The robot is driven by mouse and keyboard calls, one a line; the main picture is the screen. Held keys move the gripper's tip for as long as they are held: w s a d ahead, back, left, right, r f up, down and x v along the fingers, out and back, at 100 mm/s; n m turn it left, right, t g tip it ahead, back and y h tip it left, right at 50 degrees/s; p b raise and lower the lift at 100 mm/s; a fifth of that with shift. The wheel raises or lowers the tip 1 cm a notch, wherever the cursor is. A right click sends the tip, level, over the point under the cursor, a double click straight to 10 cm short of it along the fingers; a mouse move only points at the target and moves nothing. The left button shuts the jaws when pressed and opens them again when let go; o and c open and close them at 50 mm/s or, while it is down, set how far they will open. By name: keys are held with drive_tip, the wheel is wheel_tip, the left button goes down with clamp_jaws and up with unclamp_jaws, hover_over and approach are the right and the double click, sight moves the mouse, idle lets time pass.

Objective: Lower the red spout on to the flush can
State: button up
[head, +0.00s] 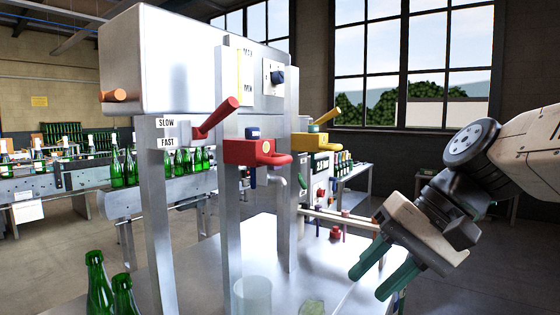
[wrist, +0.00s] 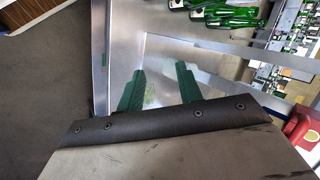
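The red spout (head: 257,151) is a red block on the front of the steel filling machine in the head view, with a red lever (head: 217,118) angled up to the right. A translucent pale cylinder (head: 252,297), which looks like the flush can, stands on the steel table well below it; its bottom is cut off by the frame edge. A clear gap shows between them. My gripper (head: 371,281) is at the right, apart from both, pointing down-left. Its green fingers are spread and empty, also in the wrist view (wrist: 158,85).
A yellow spout (head: 311,142) with its own lever is just right of the red one. Two green bottles (head: 111,297) stand at the front left. Steel posts (head: 228,200) flank the spout. A greenish glassy item (head: 312,307) lies on the table, cut off. A red object (wrist: 302,132) edges the wrist view.

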sight(289, 161)
drive_tip(key=w+a+r+m+t+y, duration=0.1)
drive_tip(key=w+a+r+y, duration=0.1)
drive_tip(key=w+r+y, duration=0.35)
drive_tip(key=w+a+r+m+t+y, duration=0.1)
drive_tip(key=w+a+r+y, duration=0.15)
drive_tip(key=w+r, duration=0.65)
drive_tip(key=x, duration=0.6)
drive_tip(key=shift+w+a+r, duration=0.15)
drive_tip(key=shift+a, duration=0.2)
drive_tip(key=shift+w+a, duration=0.15)
drive_tip(key=shift+a, duration=0.35)
drive_tip(key=shift+f, duration=0.25)
clamp_jaws()
